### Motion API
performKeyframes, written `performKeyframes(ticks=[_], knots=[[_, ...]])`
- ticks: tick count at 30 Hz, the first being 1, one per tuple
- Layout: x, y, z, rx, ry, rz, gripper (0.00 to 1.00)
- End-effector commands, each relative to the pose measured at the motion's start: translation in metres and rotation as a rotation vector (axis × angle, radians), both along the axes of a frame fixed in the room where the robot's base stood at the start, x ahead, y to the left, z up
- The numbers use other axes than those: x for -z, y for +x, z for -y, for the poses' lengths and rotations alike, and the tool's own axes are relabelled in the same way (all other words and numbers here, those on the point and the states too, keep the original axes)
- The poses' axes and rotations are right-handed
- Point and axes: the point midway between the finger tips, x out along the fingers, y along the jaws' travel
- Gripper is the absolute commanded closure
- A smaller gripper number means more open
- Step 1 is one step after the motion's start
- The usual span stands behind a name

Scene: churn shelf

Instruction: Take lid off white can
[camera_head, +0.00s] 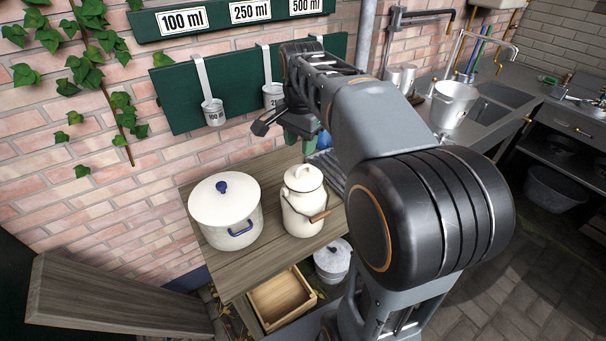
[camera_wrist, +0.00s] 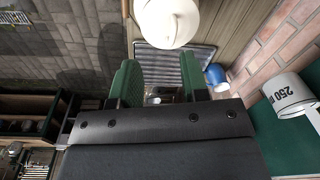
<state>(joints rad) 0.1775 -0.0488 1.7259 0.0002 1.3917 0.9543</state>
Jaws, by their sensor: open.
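The white can (camera_head: 302,213) stands upright on the wooden shelf top, with a wooden-gripped handle at its side. Its white lid (camera_head: 303,178) sits on top of it. In the wrist view, a white rounded shape, apparently the can's top (camera_wrist: 167,20), shows at the upper edge, beyond the fingertips. My gripper (camera_wrist: 160,78) is open and empty, with green finger pads apart. In the head view it is partly hidden by my arm, above and behind the can. It is not touching the can.
A white pot with a blue knob (camera_head: 225,211) stands left of the can. Measuring cups (camera_head: 213,112) hang on the green board behind. A blue object (camera_wrist: 215,77) and a ribbed grey rack (camera_wrist: 180,62) lie below my gripper. A wooden box (camera_head: 281,299) is underneath.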

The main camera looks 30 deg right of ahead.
Motion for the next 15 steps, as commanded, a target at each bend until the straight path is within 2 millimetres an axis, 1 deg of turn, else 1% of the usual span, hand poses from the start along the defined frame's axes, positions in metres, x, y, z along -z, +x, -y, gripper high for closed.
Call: performKeyframes(ticks=[1, 3, 5, 7, 10, 15], knots=[[-0.005, 0.01, 0.007, 0.08, 0.008, -0.019, 0.59], [-0.011, 0.019, 0.014, 0.178, 0.015, -0.04, 0.59], [-0.013, 0.024, 0.019, 0.241, 0.02, -0.053, 0.59], [-0.012, 0.028, 0.024, 0.295, 0.023, -0.063, 0.59], [-0.001, 0.03, 0.027, 0.333, 0.024, -0.072, 0.59], [0.03, 0.03, 0.028, 0.341, 0.025, -0.074, 0.59]])
